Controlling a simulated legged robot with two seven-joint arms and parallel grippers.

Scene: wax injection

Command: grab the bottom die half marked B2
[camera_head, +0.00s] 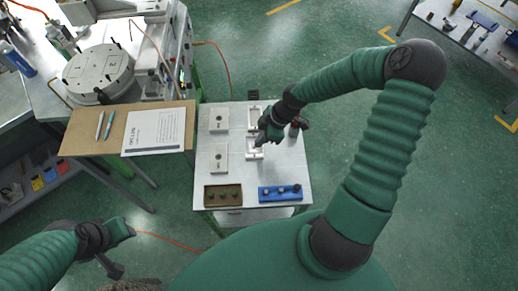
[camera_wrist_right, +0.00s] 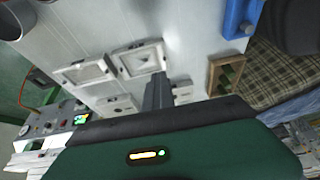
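Four die halves lie on the white worktable. Two pale solid blocks, upper (camera_head: 219,119) and lower (camera_head: 219,158), stand in the left column of the head view. Two frame-like halves with recesses, upper (camera_head: 253,110) and lower (camera_head: 254,155), are in the right column. The wrist view shows recessed halves (camera_wrist_right: 84,73) and (camera_wrist_right: 126,52). The marks are too small to read, so I cannot tell which is B2. My right gripper (camera_head: 262,141) is over the lower recessed half, partly hiding it; its dark fingers (camera_wrist_right: 158,92) overlap in the wrist view. My left gripper (camera_head: 122,232) is away from the table.
A brown tray (camera_head: 207,204) and a blue holder (camera_head: 280,193) with small parts stand at the table's near edge. A paper sheet (camera_head: 153,131) and pens lie on the brown board; a machine (camera_head: 160,50) stands behind.

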